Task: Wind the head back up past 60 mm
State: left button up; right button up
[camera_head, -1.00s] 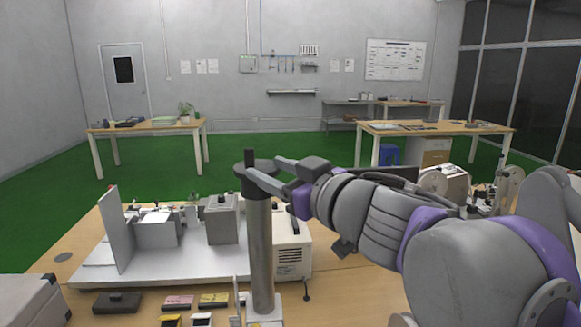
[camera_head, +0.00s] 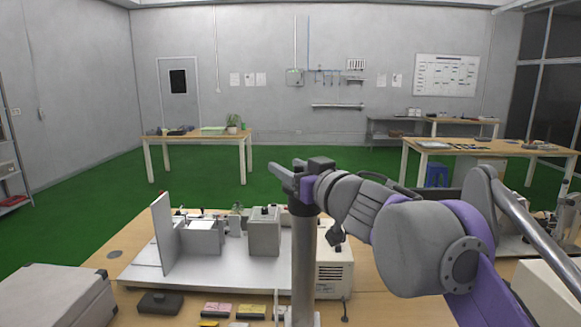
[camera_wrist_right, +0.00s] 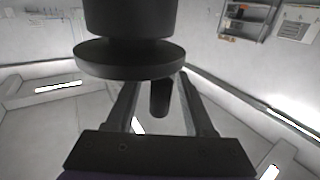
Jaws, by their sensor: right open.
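A grey metal column (camera_head: 304,262) stands upright on the near bench, with a dark crank at its top mostly hidden behind my right gripper (camera_head: 283,174). My right gripper is at the column's top, its fingers pointing left. In the right wrist view, the crank's round black disc (camera_wrist_right: 130,58) fills the upper middle, and a short black peg (camera_wrist_right: 160,98) hangs down from it. The peg shows between the two fingers of my right gripper (camera_wrist_right: 160,88), which are apart; the fingertips are partly hidden by the disc. I cannot tell whether either finger touches the peg. No height reading is legible. My left gripper is not in view.
Left of the column is a white-based test rig (camera_head: 140,272) with an upright plate (camera_head: 162,235) and grey blocks. A grey case (camera_head: 55,298) sits at the front left. A black block (camera_head: 160,303) and small coloured packets lie in front. A white box (camera_head: 334,275) stands just right of the column.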

grip_shut()
jog(key=shift+d+n, duration=0.1)
jog(key=shift+n, duration=0.2)
dwell(0.3)
jog(key=shift+s+d+n+g+y, duration=0.1)
jog(key=shift+n+g+y, duration=0.45)
jog(key=shift+y, duration=0.35)
jog(key=n+g+y, duration=0.1)
jog(key=n+g+y+p, duration=0.1)
jog(key=shift+s+d+r+g+y, duration=0.1)
jog(key=shift+s+r+g+y, duration=0.05)
jog(key=shift+s+g+y, duration=0.15)
jog(key=n+g+y+p, duration=0.1)
jog(key=n+g+p, duration=0.1)
jog(key=g, duration=0.1)
jog(key=n+g+y+p, duration=0.1)
jog(key=shift+s+d+g+y, duration=0.2)
jog(key=shift+s+g+y, duration=0.05)
jog(key=shift+y, duration=0.05)
jog(key=shift+s+d+n+g+y+p, duration=0.15)
jog(key=shift+n+g+y+p, duration=0.1)
jog(key=shift+n+g+p, duration=0.45)
jog(key=shift+s+d+n+g+y+p, duration=0.1)
jog(key=shift+n+g+y+p, duration=0.15)
jog(key=shift+n+g+p, duration=0.4)
jog(key=shift+g, duration=0.25)
